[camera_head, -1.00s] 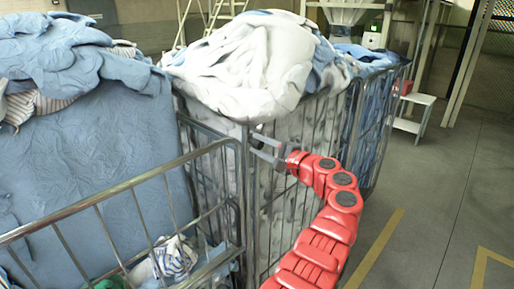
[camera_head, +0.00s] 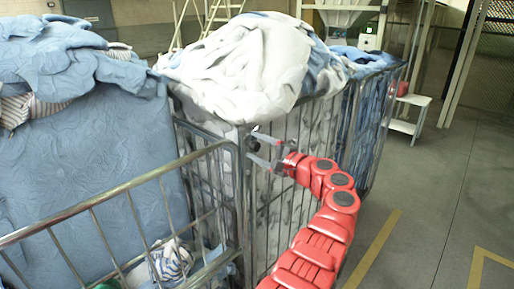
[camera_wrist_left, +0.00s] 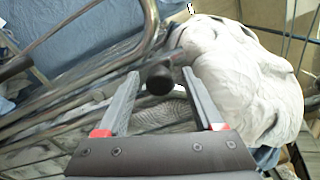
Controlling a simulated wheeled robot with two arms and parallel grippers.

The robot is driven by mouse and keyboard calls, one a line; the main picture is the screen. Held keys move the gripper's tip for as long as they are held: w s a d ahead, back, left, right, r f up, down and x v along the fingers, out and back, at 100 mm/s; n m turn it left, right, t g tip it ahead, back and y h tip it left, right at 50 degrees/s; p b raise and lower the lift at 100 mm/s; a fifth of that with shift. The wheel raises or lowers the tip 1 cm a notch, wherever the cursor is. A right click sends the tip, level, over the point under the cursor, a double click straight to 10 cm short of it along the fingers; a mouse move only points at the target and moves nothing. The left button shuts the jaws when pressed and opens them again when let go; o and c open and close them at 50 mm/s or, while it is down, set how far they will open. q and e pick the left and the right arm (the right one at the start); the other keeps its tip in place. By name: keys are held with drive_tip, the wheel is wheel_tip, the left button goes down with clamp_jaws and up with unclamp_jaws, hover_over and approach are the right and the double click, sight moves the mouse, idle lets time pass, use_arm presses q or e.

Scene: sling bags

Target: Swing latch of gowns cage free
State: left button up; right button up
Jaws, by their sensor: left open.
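My left gripper (camera_head: 262,150) is open at the upper front corner of the tall metal cage (camera_head: 262,215), which is heaped with white and pale blue cloth (camera_head: 245,60). In the left wrist view a dark, round-ended knob (camera_wrist_left: 160,80), probably the latch end, sits between the open fingertips of the gripper (camera_wrist_left: 160,88). The fingers stand on either side of it, and no grip shows. Whether they touch it I cannot tell. The rest of the latch is hard to make out against the bars. My right gripper is out of view.
A lower open cage (camera_head: 120,190) with a few cloths (camera_head: 172,262) stands at the front left. A big heap of blue cloth (camera_head: 95,150) rises behind it. A cage of blue cloth (camera_head: 370,115) stands behind right. The floor (camera_head: 430,190) at right is clear before a white step stool (camera_head: 410,115).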

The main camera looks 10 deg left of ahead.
use_arm(q)
drive_tip(key=shift+s+d, duration=0.1)
drive_tip(key=shift+s+d+f, duration=0.1)
drive_tip(key=shift+s+d, duration=0.05)
drive_tip(key=shift+d, duration=0.15)
drive_tip(key=b+v, duration=0.6)
drive_tip(key=v, duration=1)
drive_tip(key=shift+s+d+b, duration=0.2)
drive_tip(key=shift+s+b, duration=0.05)
drive_tip(key=shift+b, duration=0.05)
